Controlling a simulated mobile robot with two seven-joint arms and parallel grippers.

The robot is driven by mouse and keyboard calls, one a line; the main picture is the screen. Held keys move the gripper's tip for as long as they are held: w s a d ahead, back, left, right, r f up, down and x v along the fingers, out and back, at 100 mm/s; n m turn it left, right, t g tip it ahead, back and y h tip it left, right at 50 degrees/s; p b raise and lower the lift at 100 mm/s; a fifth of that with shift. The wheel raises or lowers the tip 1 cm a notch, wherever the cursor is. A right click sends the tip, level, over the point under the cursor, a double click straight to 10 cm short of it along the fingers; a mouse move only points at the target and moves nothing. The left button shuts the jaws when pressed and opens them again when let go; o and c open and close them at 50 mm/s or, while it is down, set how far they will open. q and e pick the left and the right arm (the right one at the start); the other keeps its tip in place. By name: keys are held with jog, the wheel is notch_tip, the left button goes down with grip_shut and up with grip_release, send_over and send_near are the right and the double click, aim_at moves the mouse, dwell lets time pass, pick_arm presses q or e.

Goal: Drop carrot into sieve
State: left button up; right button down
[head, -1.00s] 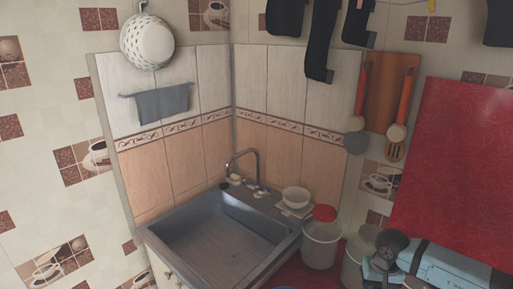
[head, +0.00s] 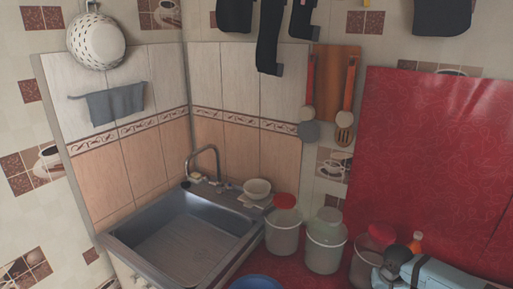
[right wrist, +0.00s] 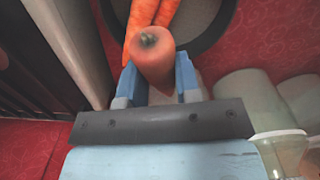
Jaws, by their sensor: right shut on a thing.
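In the right wrist view, my right gripper (right wrist: 158,82) is shut on a thick orange carrot (right wrist: 153,57), held with its stem end toward the camera. More carrots (right wrist: 141,22) show just beyond it, over a round grey thing with a dark rim (right wrist: 207,22). Whether they touch the held carrot, I cannot tell. In the head view, a white perforated bowl (head: 96,42), which looks like a sieve or colander, hangs on the wall at the upper left. My right arm comes in at the lower right, and its fingers are not clear there. My left gripper is in neither view.
Lidded buckets (head: 283,237) (head: 325,249) stand on the red counter. A blue bowl rim (head: 257,282) shows at the bottom edge. Utensils hang above.

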jog(key=shift+f, duration=1.15)
jog(key=c, duration=0.8)
grip_release()
jog(key=shift+o, duration=0.2)
jog(key=shift+r, duration=0.1)
jog(key=shift+r+b, duration=0.3)
jog(key=shift+b, duration=0.05)
notch_tip(320, 180, up, 13)
jog(key=b, duration=0.2)
